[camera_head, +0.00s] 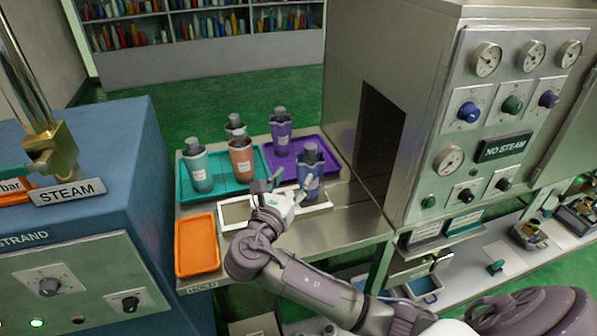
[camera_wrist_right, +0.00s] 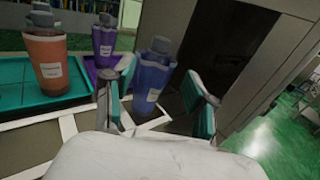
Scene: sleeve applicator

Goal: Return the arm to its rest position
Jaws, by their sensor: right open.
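My right arm reaches in from the lower right in the head view. Its gripper (camera_head: 290,188) is open, just in front of a blue bottle (camera_head: 310,163) with a grey cap. In the right wrist view the same bottle (camera_wrist_right: 154,74) shows between the two teal-padded fingers (camera_wrist_right: 163,100), beyond them, with visible space on its right side. The bottle looks upright, at the right part of a white-framed tray (camera_head: 236,214) on the metal bench. The gripper and wrist hide part of this tray. My left gripper is in neither view.
A purple tray (camera_head: 325,148) holds a purple bottle (camera_head: 281,135). An empty orange tray (camera_head: 197,244) lies at front left. A steel cabinet (camera_head: 345,100) with a dark opening stands right; a blue steam machine (camera_head: 90,190) stands left.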

